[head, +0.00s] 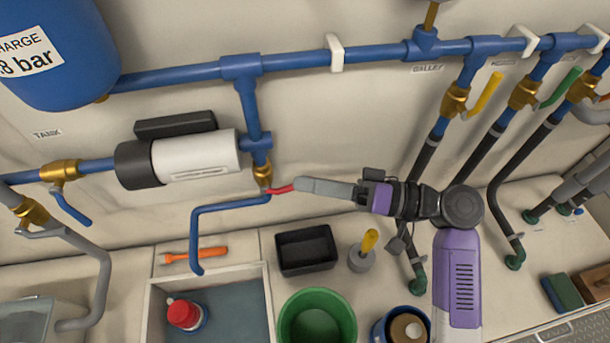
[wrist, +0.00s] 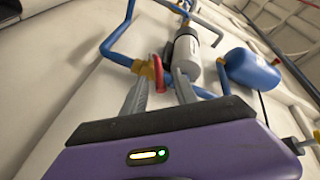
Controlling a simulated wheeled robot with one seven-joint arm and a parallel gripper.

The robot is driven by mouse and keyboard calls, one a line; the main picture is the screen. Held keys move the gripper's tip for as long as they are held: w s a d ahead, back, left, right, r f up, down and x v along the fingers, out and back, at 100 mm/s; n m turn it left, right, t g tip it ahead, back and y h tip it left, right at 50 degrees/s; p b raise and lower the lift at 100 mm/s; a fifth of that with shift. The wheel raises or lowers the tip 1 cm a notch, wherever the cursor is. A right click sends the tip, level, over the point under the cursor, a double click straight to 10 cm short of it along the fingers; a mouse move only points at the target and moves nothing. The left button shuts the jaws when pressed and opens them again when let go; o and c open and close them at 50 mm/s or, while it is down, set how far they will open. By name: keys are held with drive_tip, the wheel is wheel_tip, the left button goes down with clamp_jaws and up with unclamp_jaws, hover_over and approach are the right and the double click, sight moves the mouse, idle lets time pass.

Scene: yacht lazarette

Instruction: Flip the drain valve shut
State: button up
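In the wrist view the red lever (wrist: 157,72) shows between the two grey fingers, which stand apart, and the brass valve body (wrist: 143,68) lies just beyond the left fingertip. Contact with the lever cannot be told. The fingers overlap in the head view.
The white cylinder (head: 195,157) hangs just above left. Valves with yellow (head: 487,95) and green (head: 560,88) levers are at upper right. Below are a grey-floored tray (head: 235,300), a black bin (head: 306,250), a green bucket (head: 318,325) and a yellow-handled tool (head: 369,241).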

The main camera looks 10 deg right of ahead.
drive_tip(key=shift+x, duration=0.8)
clamp_jaws()
idle(0.9)
